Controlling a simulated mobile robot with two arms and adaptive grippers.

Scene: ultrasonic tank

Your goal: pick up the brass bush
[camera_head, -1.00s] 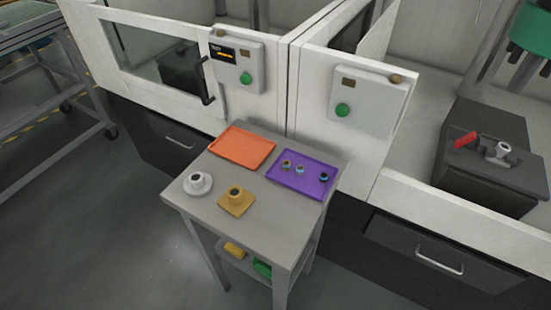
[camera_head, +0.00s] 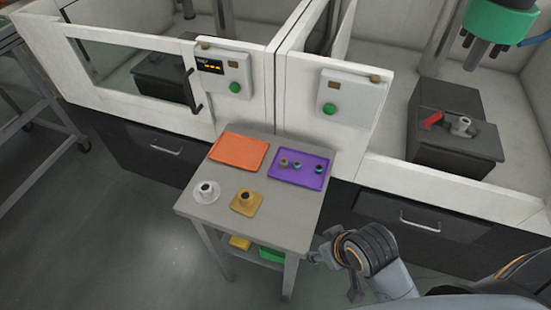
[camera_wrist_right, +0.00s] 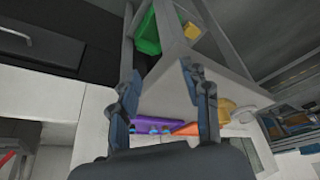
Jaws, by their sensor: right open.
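Three small ring-like parts sit on a purple tray (camera_head: 282,179) at the right of the small table top. The leftmost part (camera_head: 283,162) looks brownish and may be the brass bush; the other two (camera_head: 298,167) (camera_head: 318,168) show teal. They are too small to be sure. My right gripper (camera_head: 335,275) is open and empty, low beside the table's right front edge, apart from the tray. In the right wrist view its two fingers (camera_wrist_right: 162,75) are spread, with the purple tray (camera_wrist_right: 147,124) beyond them, seen edge-on. My left gripper is in neither view.
The grey table (camera_head: 285,222) also carries an orange tray (camera_head: 239,151), a white cup-like piece (camera_head: 206,192) and a yellow one (camera_head: 246,202). Its lower shelf holds yellow and green bins (camera_head: 271,254). A white cabinet wall with a control box (camera_head: 353,98) stands close behind.

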